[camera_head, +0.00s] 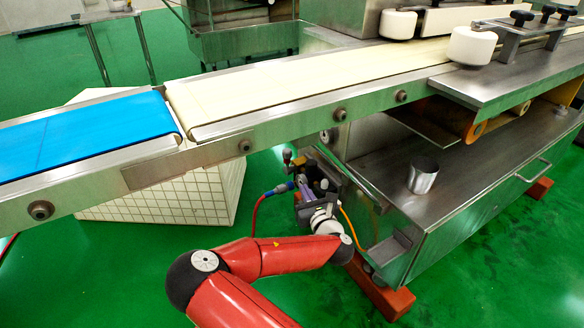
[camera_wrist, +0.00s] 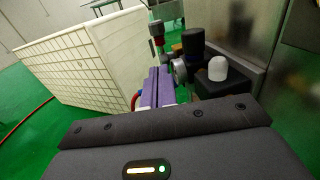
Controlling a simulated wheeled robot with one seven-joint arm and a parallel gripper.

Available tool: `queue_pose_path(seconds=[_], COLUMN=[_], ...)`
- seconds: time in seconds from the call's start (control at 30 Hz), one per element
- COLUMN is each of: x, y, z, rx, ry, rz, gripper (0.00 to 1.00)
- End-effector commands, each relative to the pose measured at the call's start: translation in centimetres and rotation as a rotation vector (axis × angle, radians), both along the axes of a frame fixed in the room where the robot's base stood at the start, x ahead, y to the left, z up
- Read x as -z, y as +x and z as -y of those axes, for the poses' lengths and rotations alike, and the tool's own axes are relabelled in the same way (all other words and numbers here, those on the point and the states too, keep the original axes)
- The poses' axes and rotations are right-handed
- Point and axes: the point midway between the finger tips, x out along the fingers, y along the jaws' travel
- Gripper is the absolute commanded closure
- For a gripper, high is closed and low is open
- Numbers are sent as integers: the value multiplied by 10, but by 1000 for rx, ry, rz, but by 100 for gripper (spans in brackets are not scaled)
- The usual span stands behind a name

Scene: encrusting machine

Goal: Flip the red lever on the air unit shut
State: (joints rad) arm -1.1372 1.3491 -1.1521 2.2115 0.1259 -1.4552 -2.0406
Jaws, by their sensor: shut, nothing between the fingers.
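The air unit (camera_head: 302,163) is mounted at the left end of the steel machine, below the conveyor. In the wrist view it shows as a dark knob (camera_wrist: 193,42), a round gauge (camera_wrist: 180,70) and a white cap (camera_wrist: 218,68) on a black block. A small upright dark-topped part with some red (camera_wrist: 156,30) stands at its far left; I cannot tell surely whether this is the red lever. My gripper (camera_wrist: 154,86), with purple fingers, is shut and empty, close beside the unit's left side. In the head view my gripper (camera_head: 322,185) partly covers the unit. Contact cannot be told.
The conveyor (camera_head: 290,88) with its blue belt (camera_head: 85,130) runs above my gripper. A white tiled box (camera_head: 165,195) stands to the left. A red hose (camera_head: 257,212) reaches the unit. A steel cup (camera_head: 423,175) stands on the machine's lower shelf. Green floor is open in front.

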Motion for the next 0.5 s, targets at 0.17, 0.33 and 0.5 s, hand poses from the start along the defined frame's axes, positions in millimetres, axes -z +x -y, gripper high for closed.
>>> queue_pose_path(seconds=[0.17,0.33,0.5], x=[0,0,0], y=[34,68,95], z=[-15,-29,-40], rx=[-2,-2,-1], ry=[2,2,2], rz=[4,2,1], gripper=[100,100,100])
